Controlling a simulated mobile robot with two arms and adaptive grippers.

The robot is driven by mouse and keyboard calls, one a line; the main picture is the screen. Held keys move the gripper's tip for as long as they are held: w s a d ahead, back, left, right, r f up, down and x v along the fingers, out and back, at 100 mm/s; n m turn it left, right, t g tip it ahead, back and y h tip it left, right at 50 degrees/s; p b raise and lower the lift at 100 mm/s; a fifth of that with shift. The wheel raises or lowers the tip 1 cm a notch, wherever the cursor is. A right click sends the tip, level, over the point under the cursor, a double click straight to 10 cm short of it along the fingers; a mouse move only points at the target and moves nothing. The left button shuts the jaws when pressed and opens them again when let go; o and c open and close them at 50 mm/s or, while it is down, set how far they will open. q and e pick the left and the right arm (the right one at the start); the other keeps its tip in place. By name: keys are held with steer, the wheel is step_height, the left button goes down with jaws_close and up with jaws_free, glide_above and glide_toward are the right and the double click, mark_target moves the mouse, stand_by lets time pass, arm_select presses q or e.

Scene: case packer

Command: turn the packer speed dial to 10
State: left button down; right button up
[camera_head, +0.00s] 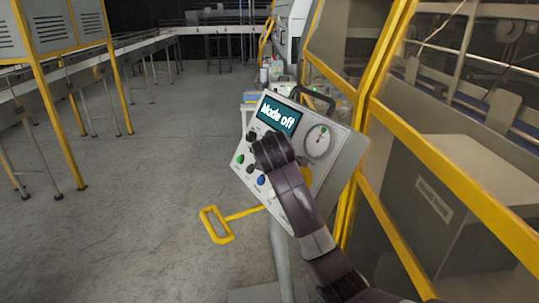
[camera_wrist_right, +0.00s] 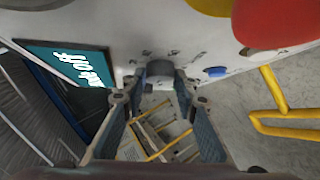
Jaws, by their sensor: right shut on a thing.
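The control panel (camera_head: 325,165) is a tilted light-grey box on a post, with a screen (camera_head: 278,116) reading "Mode off". My right gripper (camera_head: 262,145) is at the panel's face, below the screen, and its arm covers part of the controls. In the right wrist view, my right gripper (camera_wrist_right: 158,88) has its two fingers on either side of a dark grey round knob (camera_wrist_right: 160,70) and is shut on it. The knob's markings are too small to read, so I cannot tell its setting. My left gripper is not in view.
A round gauge (camera_head: 318,141) is on the panel's right. Green (camera_head: 240,159) and blue (camera_head: 261,180) buttons lie at its lower left. A large red button (camera_wrist_right: 265,22) is close to the knob. A yellow handle (camera_head: 218,224) sticks out left.

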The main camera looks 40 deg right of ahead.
steer(key=shift+d+n+g+y, duration=0.1)
steer(key=shift+n+g+y, duration=0.2)
steer(key=shift+n+y, duration=0.1)
stand_by(0.4)
steer(key=o, duration=1.2)
steer(key=shift+c, duration=0.2)
steer(key=shift+r, duration=0.15)
steer(key=v, duration=1.2)
steer(key=shift+w+d, duration=0.1)
